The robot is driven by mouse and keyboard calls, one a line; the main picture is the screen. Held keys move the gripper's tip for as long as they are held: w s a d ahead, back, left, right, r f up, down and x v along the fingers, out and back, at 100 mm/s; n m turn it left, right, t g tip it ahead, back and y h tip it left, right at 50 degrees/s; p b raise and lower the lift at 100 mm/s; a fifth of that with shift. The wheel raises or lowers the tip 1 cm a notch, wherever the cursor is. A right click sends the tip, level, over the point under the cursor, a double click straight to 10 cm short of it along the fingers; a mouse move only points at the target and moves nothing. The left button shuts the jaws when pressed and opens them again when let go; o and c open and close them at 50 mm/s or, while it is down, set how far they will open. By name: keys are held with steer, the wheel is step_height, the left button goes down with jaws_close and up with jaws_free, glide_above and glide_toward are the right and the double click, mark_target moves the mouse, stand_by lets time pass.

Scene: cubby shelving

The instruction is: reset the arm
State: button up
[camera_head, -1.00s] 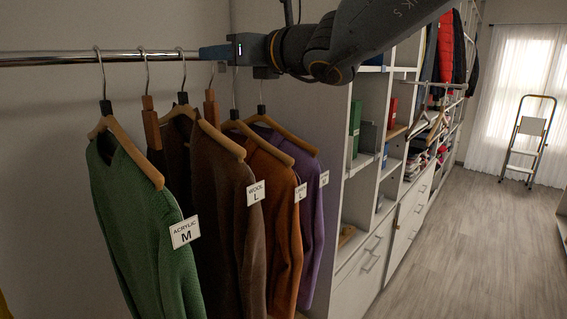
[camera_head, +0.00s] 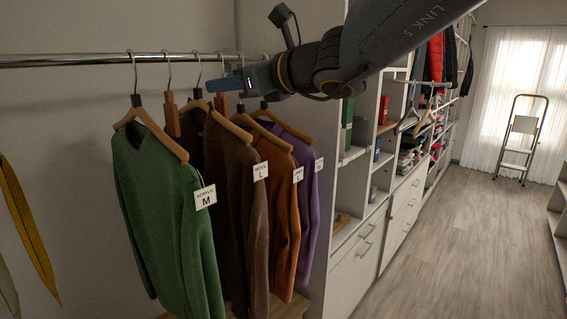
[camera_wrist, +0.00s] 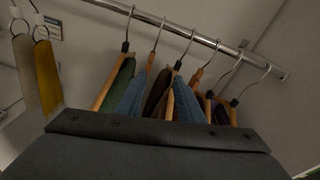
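My gripper (camera_head: 222,84) has blue fingers and is in front of the hanging sweaters, just below the rail, near the hanger hooks. In the wrist view its two blue fingers (camera_wrist: 160,88) stand apart with a gap between them, so it is open; I see nothing clamped. Garments and hangers show behind the fingers. My arm comes in from the upper right in the head view.
A metal rail (camera_head: 85,60) holds a green sweater (camera_head: 165,210) tagged M, a brown one (camera_head: 232,170), an orange one (camera_head: 282,190) and a purple one (camera_head: 308,185). Shelving (camera_head: 345,225) stands right.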

steer(key=s+d+f+n+g+h, duration=0.25)
steer(key=d+f+n, duration=0.25)
steer(key=f, duration=0.6)
steer(key=s+d+f+n+g+h, duration=0.25)
steer(key=d+f+n, duration=0.2)
steer(key=f, duration=0.65)
steer(key=s+d+f+n+g+h, duration=0.2)
steer(key=s+d+f+n+h, duration=0.25)
steer(key=d+f+n, duration=0.4)
steer(key=s+d+f+n+g+h, duration=0.1)
steer(key=s+d+f+n+h, duration=0.35)
steer(key=d+f, duration=0.6)
step_height(320, 180, down, 10)
steer(key=s+d+n+g+y+b, duration=0.1)
steer(key=s+d+g+b, duration=0.1)
steer(key=b, duration=0.8)
steer(key=shift+f, duration=0.2)
